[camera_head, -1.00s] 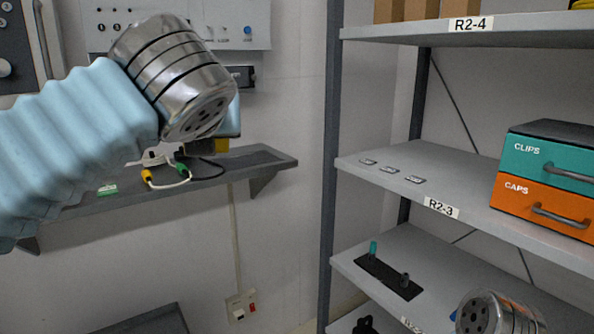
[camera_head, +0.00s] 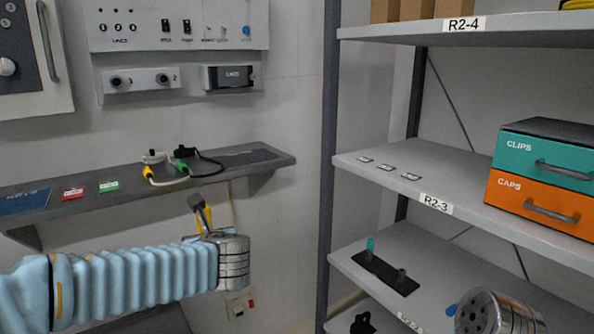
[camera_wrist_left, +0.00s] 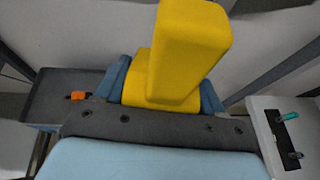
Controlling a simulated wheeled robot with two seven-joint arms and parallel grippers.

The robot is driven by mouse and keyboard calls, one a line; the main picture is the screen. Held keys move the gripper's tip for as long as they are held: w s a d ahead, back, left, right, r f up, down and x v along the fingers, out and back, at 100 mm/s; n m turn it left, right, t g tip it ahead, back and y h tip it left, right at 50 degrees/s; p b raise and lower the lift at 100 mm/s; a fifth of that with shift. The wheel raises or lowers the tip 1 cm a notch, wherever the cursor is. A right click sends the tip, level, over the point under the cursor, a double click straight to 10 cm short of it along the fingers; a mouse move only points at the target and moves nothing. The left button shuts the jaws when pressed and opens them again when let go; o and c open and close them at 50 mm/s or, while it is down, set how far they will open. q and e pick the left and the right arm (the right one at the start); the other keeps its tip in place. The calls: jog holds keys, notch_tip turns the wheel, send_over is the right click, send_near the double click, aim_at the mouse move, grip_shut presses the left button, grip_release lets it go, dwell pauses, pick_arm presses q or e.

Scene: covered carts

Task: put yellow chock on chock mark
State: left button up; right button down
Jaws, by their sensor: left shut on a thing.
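The yellow chock (camera_wrist_left: 185,60) fills the middle of the left wrist view, a blocky piece with a tall upright part. My left gripper (camera_wrist_left: 165,88) is shut on it, with blue fingers at both sides of its lower part. In the head view the left gripper (camera_head: 205,222) is mostly hidden behind my metal wrist, below the wall shelf. Only a thin yellow strip and a dark piece show there. My right wrist is at the bottom right; only a small blue bit beside it may belong to the right gripper. I cannot make out a chock mark.
A wall shelf (camera_head: 235,168) carries cables, a red tag (camera_head: 73,193) and a green tag (camera_head: 109,186). A rack at right holds teal and orange drawers (camera_head: 540,205) and a dark plate with pegs (camera_head: 385,272). A dark surface (camera_head: 150,322) lies low at left.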

pick_arm(q)
jog(key=s+f+m+h, duration=0.1)
jog(key=s+f, duration=0.1)
jog(key=f, duration=0.8)
jog(key=s+a+f+m+t+h, duration=0.1)
jog(key=s+f, duration=0.2)
jog(key=f, duration=0.7)
jog(key=shift+s+a, duration=0.15)
jog(key=shift+s, duration=0.1)
jog(key=shift+f, duration=0.15)
